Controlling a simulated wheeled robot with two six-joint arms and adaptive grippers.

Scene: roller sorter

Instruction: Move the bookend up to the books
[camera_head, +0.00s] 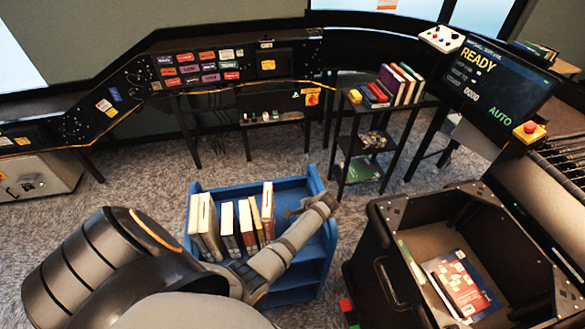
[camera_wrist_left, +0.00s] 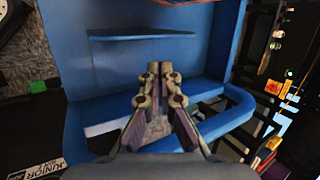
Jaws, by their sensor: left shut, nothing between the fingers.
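Several books (camera_head: 228,228) with pale page edges stand in a row on the top of a blue book cart (camera_head: 197,187), toward its left side. My left arm crosses in front of the cart. Its gripper (camera_head: 291,212) is at the cart's right part, to the right of the books and apart from them. In the left wrist view the left gripper (camera_wrist_left: 160,75) is shut and empty over the blue cart (camera_wrist_left: 75,60). I cannot make out a bookend in either view; the arm hides part of the cart top. My right gripper is not in view.
A dark bin (camera_head: 390,222) with books or booklets inside stands right of the cart. A black shelf stand (camera_head: 345,150) with more books is behind it. A control screen (camera_head: 490,85) stands at the upper right. Carpet is clear left of the cart.

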